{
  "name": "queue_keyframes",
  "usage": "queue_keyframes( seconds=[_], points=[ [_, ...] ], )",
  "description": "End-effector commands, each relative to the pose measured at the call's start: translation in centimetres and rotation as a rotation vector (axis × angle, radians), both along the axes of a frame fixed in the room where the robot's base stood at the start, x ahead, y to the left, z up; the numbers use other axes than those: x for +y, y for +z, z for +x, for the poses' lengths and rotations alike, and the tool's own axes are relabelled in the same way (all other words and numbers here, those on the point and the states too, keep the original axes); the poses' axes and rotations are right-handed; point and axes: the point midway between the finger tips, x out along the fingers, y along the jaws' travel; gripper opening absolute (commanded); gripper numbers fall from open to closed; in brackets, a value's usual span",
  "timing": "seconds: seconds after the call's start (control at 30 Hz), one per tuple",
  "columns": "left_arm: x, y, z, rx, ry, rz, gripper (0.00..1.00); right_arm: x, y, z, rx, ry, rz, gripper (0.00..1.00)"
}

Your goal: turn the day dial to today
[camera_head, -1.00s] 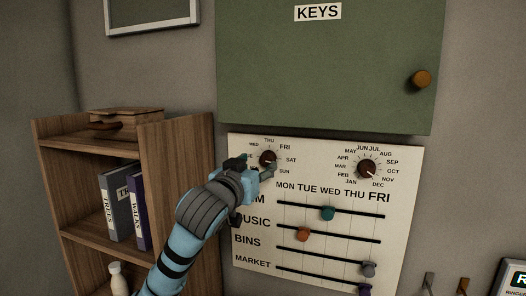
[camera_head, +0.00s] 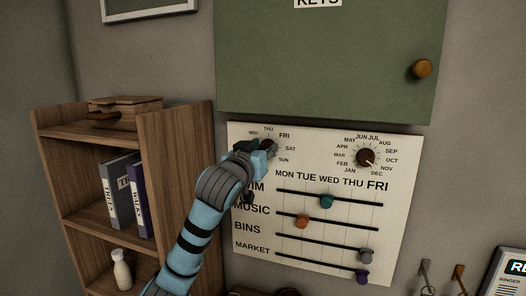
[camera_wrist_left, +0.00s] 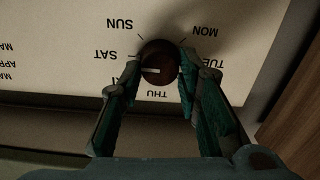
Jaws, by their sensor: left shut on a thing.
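The day dial is a dark round knob (camera_head: 268,146) ringed by day names, at the upper left of the white planner board (camera_head: 320,265). My left gripper (camera_head: 262,148) is at it and covers most of it in the head view. In the left wrist view, the fingers are shut on the knob (camera_wrist_left: 160,56), one on each side. That view is upside down; the knob's white mark points left, between SAT and the mostly hidden FRI. WED is hidden there. FRI looks larger than the other day names in the head view. My right gripper is not in view.
A month dial (camera_head: 366,157) is to the right on the board. Below are slider rows with coloured knobs, such as a teal one (camera_head: 326,201). A green key cabinet (camera_head: 320,65) hangs just above. A wooden shelf (camera_head: 150,170) stands left of my arm.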

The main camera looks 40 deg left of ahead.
Motion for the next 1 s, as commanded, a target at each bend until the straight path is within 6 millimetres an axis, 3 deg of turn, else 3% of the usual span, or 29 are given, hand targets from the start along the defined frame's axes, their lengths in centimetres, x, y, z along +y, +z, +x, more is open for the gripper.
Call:
queue_keyframes(
  seconds=[0.23,0.27,0.4,0.77,1.0],
  points=[
    [0.0,0.0,0.0,-0.014,0.0,-0.028,0.03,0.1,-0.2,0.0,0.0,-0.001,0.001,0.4],
    [0.0,0.0,0.0,-0.014,0.0,-0.028,0.32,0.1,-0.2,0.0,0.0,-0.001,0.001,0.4],
    [0.0,0.0,0.0,-0.014,0.0,-0.028,0.5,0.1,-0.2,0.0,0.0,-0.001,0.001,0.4],
    [-0.2,0.1,-0.8,-0.014,0.002,-0.024,0.5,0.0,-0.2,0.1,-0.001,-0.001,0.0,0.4],
    [-2.2,0.1,-6.5,-0.014,0.002,-0.019,0.5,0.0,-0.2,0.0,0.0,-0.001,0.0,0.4]
  ],
)
